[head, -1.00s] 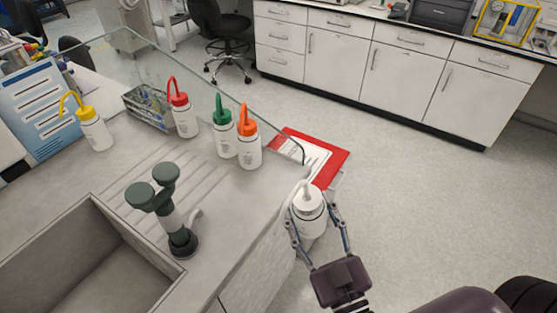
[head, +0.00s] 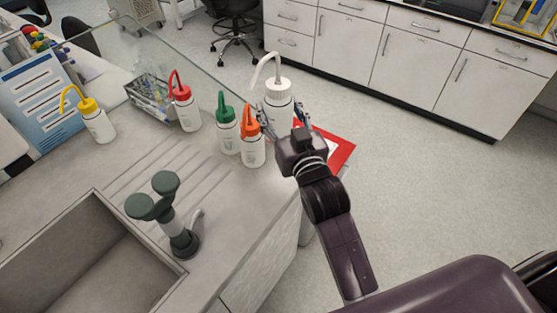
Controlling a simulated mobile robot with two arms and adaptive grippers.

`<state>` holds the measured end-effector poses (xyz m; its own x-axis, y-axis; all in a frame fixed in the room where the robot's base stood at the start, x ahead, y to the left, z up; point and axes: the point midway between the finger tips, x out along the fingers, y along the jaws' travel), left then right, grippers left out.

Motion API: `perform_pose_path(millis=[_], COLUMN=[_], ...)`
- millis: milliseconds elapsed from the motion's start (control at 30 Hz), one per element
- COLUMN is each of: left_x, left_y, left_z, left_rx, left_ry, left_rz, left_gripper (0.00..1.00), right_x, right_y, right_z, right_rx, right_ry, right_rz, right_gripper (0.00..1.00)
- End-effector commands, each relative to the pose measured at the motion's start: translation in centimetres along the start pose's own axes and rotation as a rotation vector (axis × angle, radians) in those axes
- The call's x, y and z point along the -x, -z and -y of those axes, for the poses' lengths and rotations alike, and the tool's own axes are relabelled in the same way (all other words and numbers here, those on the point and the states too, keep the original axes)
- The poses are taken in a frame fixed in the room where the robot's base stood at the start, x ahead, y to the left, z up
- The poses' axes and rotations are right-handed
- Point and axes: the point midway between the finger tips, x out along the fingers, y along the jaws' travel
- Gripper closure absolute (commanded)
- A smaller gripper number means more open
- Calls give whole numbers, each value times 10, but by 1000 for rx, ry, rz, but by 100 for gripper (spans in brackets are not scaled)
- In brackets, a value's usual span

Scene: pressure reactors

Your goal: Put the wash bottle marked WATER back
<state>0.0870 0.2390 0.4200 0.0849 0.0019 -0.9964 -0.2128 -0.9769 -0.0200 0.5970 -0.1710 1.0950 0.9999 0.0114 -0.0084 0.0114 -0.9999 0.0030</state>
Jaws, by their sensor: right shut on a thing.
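A white wash bottle with a white cap and bent white spout (head: 278,92) is held in my right gripper (head: 285,117). The gripper is shut on it, and the bottle is upright, raised behind the orange-capped bottle in the picture. Its label cannot be read and its lower part is hidden. On the counter stand wash bottles with an orange cap (head: 253,150), a green cap (head: 228,135), a red cap (head: 186,112) and a yellow cap (head: 98,124). My left gripper is not in view.
A sink (head: 75,265) with a dark green tap (head: 172,222) is at the front left. A glass screen (head: 180,62) runs behind the bottles, near a wire rack (head: 150,100). A red tray (head: 342,152) lies beyond the counter's right edge. The ribbed drainboard (head: 165,165) is clear.

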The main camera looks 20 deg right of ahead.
Motion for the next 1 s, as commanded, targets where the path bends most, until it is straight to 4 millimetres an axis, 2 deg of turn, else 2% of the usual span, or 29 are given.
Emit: perform_pose_path(millis=[33,200,400,667,833,1000], left_x=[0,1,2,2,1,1], left_y=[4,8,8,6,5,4], left_z=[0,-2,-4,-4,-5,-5], left_rx=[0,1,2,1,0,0], left_ry=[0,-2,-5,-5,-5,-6], left_rz=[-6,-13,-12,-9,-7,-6], left_gripper=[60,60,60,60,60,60], right_x=[0,0,0,-1,-1,-1], right_y=[-16,-60,-104,-129,-154,-160], right_z=[0,0,1,1,1,1], right_rx=[0,-2,-2,-2,-1,-1], right_ry=[-1,-1,0,0,0,0], right_rz=[6,2,-2,-5,-3,-7], right_gripper=[62,62,62,62,62,62])
